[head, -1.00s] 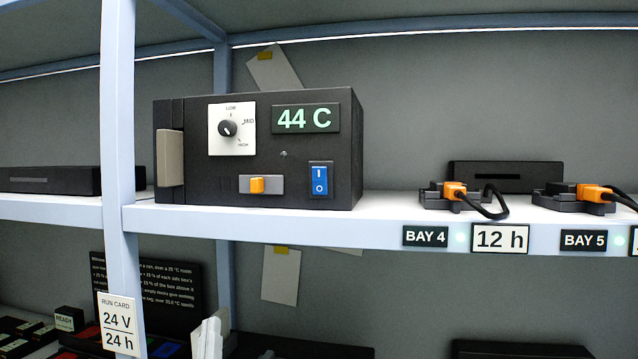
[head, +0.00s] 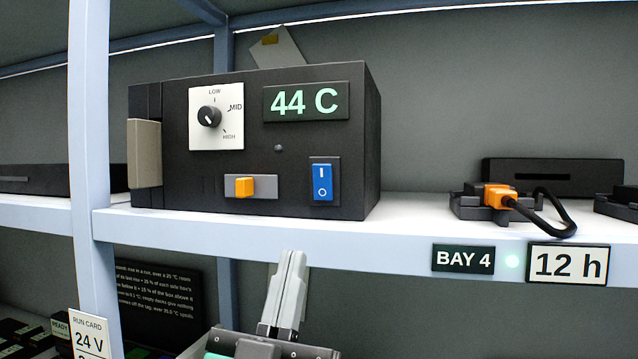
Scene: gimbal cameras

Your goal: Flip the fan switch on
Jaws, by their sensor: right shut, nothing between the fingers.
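A black box (head: 160,190) stands on the shelf, its front facing me. Its front carries a blue rocker switch (head: 322,181) marked I above and O below. An orange slider (head: 244,187) sits in a grey slot to the left of the rocker. Above the slider is a black dial (head: 209,117) on a white plate marked LOW, MID and HIGH. Which side of the rocker is pressed in is hard to tell. My right gripper (head: 290,256) is shut and empty, pointing up below the shelf's front edge, apart from the box. My left gripper is out of view.
A green display (head: 305,101) on the box reads 44 C. At the right, an orange plug (head: 500,195) with a black cable sits above the BAY 4 label (head: 463,260). A blue-grey post (head: 88,120) stands at the left.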

